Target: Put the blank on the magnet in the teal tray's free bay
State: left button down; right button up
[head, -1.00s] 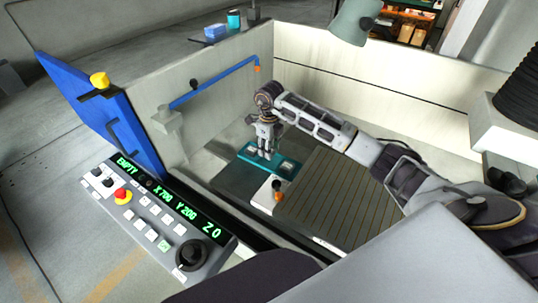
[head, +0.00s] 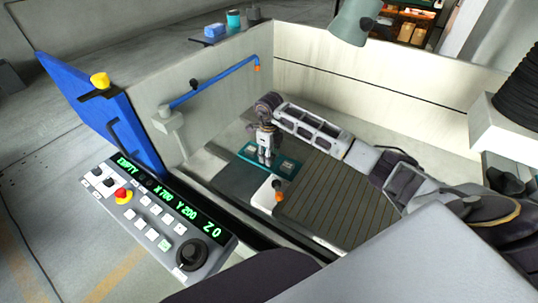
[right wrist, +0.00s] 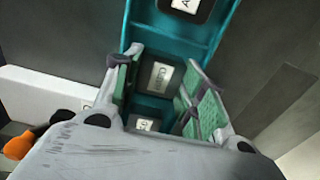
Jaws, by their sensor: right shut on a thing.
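The teal tray (head: 262,172) lies in the machine's tank, left of the ribbed plate. Light blocks show at its left end (head: 253,150) and right end (head: 287,165). My right gripper (head: 267,158) points down at the tray's middle. In the right wrist view, my right gripper's green-padded fingers (right wrist: 160,92) are shut on a grey lettered blank (right wrist: 160,77), which sits at the dark middle bay. Other lettered blocks show in the tray above (right wrist: 185,6) and below (right wrist: 143,124). The blank's underside is hidden, so I cannot tell whether it touches the bay floor. My left gripper is not in view.
The ribbed plate (head: 335,195) lies right of the tray. A white block with an orange-tipped lever (head: 279,194) stands just in front of the tray. Pale tank walls (head: 365,85) and a blue pipe (head: 215,82) are behind. The control panel (head: 160,215) stands at front left.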

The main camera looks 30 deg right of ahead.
jog(key=o, duration=0.9)
jog(key=shift+f, duration=0.1)
jog(key=shift+o, duration=0.5)
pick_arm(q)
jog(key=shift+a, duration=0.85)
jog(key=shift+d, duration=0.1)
